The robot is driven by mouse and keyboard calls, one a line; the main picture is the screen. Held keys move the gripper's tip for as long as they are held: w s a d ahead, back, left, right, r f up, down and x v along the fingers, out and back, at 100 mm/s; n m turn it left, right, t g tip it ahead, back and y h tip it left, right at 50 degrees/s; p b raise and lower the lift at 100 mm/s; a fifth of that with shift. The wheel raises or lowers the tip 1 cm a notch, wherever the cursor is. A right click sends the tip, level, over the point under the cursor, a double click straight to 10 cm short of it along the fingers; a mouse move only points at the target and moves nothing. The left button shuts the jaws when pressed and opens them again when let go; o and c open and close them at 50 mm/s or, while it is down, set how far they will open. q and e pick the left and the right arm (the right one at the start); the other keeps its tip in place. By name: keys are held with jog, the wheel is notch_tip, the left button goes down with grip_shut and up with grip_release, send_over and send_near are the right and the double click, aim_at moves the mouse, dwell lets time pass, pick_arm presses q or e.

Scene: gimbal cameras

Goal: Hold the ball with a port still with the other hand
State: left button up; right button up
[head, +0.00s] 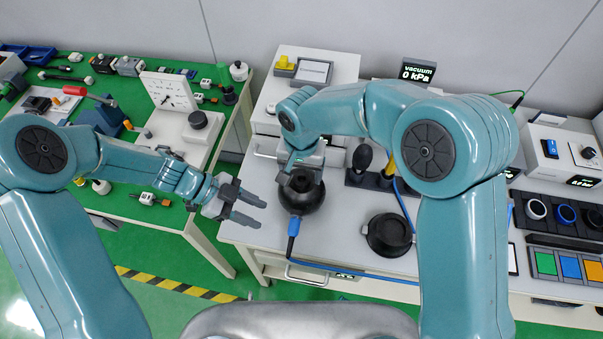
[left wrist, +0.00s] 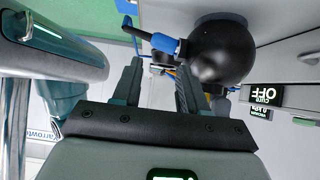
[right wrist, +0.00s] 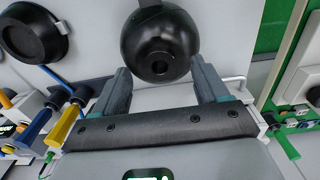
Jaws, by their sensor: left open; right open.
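The black ball with a port (head: 302,198) rests on the white workbench, with a blue plug (head: 294,227) and cable on its near side. My right gripper (head: 301,168) is above the ball, pointing down. In the right wrist view its open fingers (right wrist: 159,70) are either side of the ball (right wrist: 160,38), whose round port faces the camera; I cannot tell whether they touch it. My left gripper (head: 258,212) is open and empty, to the left of the ball and apart from it. In the left wrist view the ball (left wrist: 222,55) and blue plug (left wrist: 166,43) show beyond its fingers.
A black round dish-like part (head: 388,235) lies right of the ball. A dark holder (head: 370,180) with a black bulb stands behind. The blue cable runs along the bench front. A vacuum display (head: 418,72) reads 0 kPa. A green bench (head: 150,205) with tools is at left.

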aim_at(301, 193)
notch_tip(301, 193, down, 2)
jog(key=shift+w+d+f, duration=0.1)
jog(key=shift+c, duration=0.4)
grip_shut()
jog(key=shift+s+f, duration=0.1)
jog(key=shift+s, duration=0.15)
dwell(0.5)
